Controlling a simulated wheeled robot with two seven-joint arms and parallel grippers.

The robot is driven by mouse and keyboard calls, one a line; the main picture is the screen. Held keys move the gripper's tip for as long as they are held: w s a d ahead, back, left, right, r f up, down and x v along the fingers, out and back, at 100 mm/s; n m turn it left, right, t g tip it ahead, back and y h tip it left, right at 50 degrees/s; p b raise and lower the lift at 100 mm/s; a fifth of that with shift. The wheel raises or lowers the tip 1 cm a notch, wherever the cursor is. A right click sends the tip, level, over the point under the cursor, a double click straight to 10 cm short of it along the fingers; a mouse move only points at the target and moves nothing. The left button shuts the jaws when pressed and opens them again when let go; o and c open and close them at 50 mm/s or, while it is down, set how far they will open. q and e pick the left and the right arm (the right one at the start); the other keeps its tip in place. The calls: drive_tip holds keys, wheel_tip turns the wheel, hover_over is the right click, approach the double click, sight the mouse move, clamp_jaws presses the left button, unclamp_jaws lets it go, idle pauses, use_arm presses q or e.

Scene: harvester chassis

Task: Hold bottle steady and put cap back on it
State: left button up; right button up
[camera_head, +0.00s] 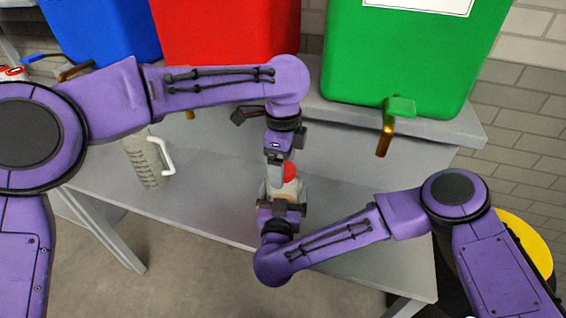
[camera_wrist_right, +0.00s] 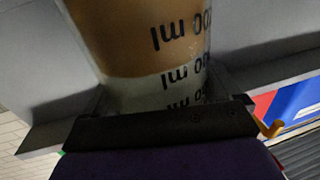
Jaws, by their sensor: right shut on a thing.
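The bottle (camera_head: 291,189) stands on the grey bench, pale with a red cap (camera_head: 290,170) at its top. I cannot tell whether the cap sits on the bottle or is just above it. My right gripper (camera_head: 282,196) is shut on the bottle from the front. The right wrist view shows the bottle (camera_wrist_right: 140,45) close up, with brown contents and black "ml" markings, between the fingers (camera_wrist_right: 160,110). My left gripper (camera_head: 275,168) points down from above, right beside the cap. Its fingertips partly overlap the cap, and whether they grip it is unclear.
A clear jug (camera_head: 146,160) with a white handle stands to the left on the bench (camera_head: 215,205). Blue (camera_head: 100,30), red (camera_head: 225,30) and green (camera_head: 415,55) containers stand on the raised shelf behind. The green one's tap (camera_head: 385,140) hangs over the bench. Bench space right of the bottle is clear.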

use_arm(q)
drive_tip(key=shift+r, duration=2.25)
drive_tip(key=shift+c, duration=0.3)
drive_tip(key=shift+d+r, duration=0.1)
drive_tip(key=shift+d, duration=0.2)
drive_tip(key=r+n, duration=0.2)
drive_tip(key=n, duration=0.1)
drive_tip(key=shift+d+h, duration=0.2)
drive_tip(key=shift+h, duration=0.1)
drive_tip(key=n, duration=0.2)
drive_tip(key=r+n, duration=0.1)
drive_tip(key=shift+a+r+n, duration=0.1)
drive_tip(key=shift+a+n, duration=0.15)
drive_tip(key=shift+n, duration=0.05)
drive_tip(key=shift+a+n, duration=0.2)
drive_tip(key=shift+n, duration=0.9)
